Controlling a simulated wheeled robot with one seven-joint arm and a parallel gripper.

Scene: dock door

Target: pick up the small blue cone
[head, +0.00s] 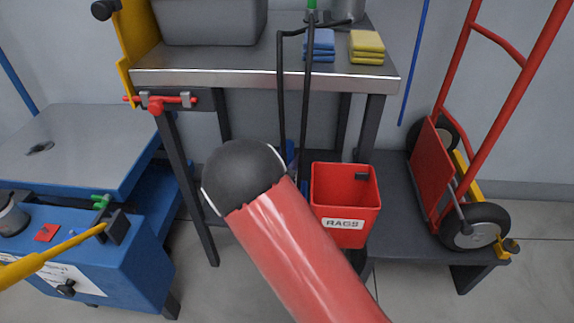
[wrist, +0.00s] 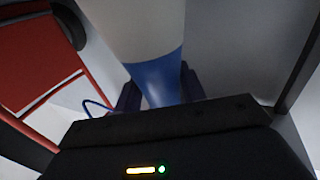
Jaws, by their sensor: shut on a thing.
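In the wrist view, my gripper (wrist: 158,92) is shut on a blue and white tapering thing, which I take as the small blue cone (wrist: 160,74). Its blue part lies between the two dark fingers. A wide white band continues above it and runs out of the top of the picture. The whole outline of the cone is not visible. In the head view, my red arm with its dark joint covers the middle, and my gripper is hidden. A small bit of blue shows behind the arm, too little to identify.
A steel-topped bench (head: 240,78) carries a grey bin (head: 208,22), blue cloths (head: 319,44) and yellow cloths (head: 366,46). A red bucket (head: 343,190) marked RAGS is right of my arm. A red hand truck (head: 434,170) stands right; a blue lift table (head: 75,145) stands left.

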